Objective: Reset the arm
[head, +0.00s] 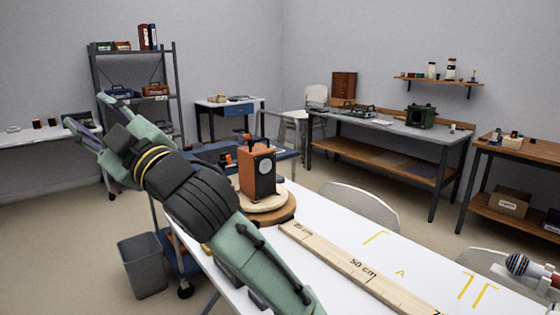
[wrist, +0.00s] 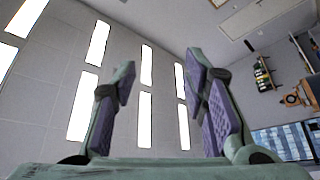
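My gripper (head: 93,118) is raised at the left of the head view, above and apart from the table, pointing up and away to the left. Its two green fingers with purple pads are spread apart in the wrist view (wrist: 160,100), with nothing between them. The wrist view looks up past the fingers at ceiling lights. My green and black arm crosses the lower left of the head view.
A wooden-cased speaker (head: 257,170) stands on a round turntable (head: 268,205) on the white table (head: 340,216). A ruler board (head: 350,268) lies along the table. A microphone (head: 517,264) is at right. A grey bin (head: 143,265) and shelving (head: 133,75) are at left.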

